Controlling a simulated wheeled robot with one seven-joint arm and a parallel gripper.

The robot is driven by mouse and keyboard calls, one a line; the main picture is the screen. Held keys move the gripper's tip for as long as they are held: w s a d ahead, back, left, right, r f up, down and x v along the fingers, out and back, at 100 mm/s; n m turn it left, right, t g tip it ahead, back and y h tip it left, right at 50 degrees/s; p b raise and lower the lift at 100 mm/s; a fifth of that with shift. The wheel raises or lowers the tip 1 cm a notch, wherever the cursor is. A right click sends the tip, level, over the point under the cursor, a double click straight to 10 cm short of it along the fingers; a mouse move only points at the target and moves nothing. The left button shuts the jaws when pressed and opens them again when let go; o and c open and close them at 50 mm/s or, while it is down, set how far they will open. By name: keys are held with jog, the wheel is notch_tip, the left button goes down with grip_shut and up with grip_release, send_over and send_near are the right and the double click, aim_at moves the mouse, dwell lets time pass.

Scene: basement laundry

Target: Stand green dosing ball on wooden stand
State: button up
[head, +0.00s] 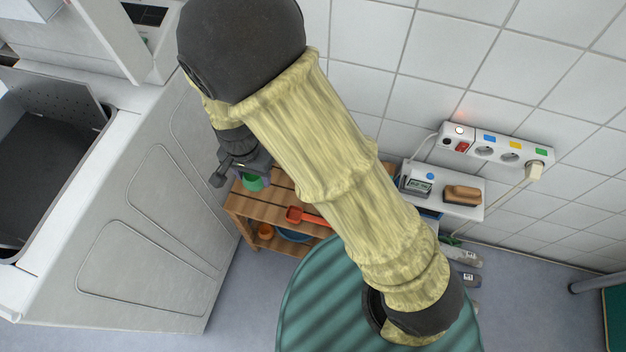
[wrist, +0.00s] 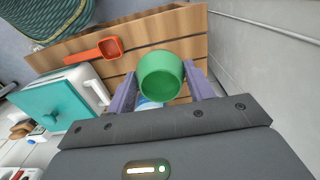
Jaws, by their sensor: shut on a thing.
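The green dosing ball (wrist: 161,76) is a cup-like shape between the two purple fingers of my gripper (wrist: 160,88) in the wrist view. Its open mouth faces the wrist camera. My gripper is shut on it. In the head view my gripper (head: 243,166) is at the left, with a little of the green ball (head: 254,184) showing below it. The wooden stand (head: 258,208) is a slatted shelf under the gripper. In the wrist view its slats (wrist: 180,32) lie behind the ball. I cannot tell whether the ball touches them.
An orange scoop (wrist: 95,50) lies on the slats. A teal-lidded white box (wrist: 58,100) is beside the stand. A washing machine (head: 150,220) stands left, close to the stand. A white shelf (head: 470,212) with a brush (head: 462,194) is at the right. A green-striped round thing (head: 310,300) stands in front.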

dwell(0.3)
jog(key=b, duration=0.3)
send_over(262, 202)
notch_tip(262, 202, down, 6)
jog(key=shift+f, duration=0.1)
jog(key=shift+w, duration=0.1)
jog(key=shift+f, duration=0.45)
notch_tip(262, 202, down, 2)
jog(key=shift+f+b, duration=0.25)
jog(key=shift+b, duration=0.5)
jog(key=shift+f, duration=0.25)
